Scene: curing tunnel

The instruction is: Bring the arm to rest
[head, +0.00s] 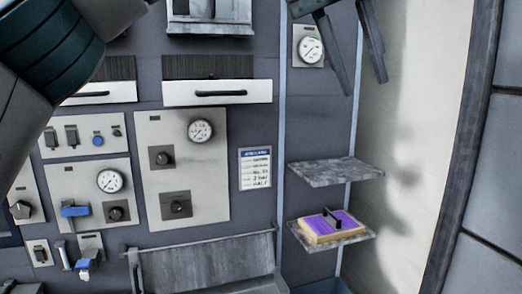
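My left gripper (365,87) hangs into the head view at the top right, with its two dark fingers pointing down. The fingers stand apart with nothing between them, in front of the grey panel and pale wall. A thick dark teal and black arm link of mine (50,50) fills the upper left and hides part of the panel. My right gripper is not in view.
A wall panel carries gauges (200,131), knobs, switches and drawers (217,92). Two small shelves jut out at the right. The upper shelf (335,172) is bare; the lower one holds a purple-topped block with a dark handle (331,227). A grey ledge (205,267) is below.

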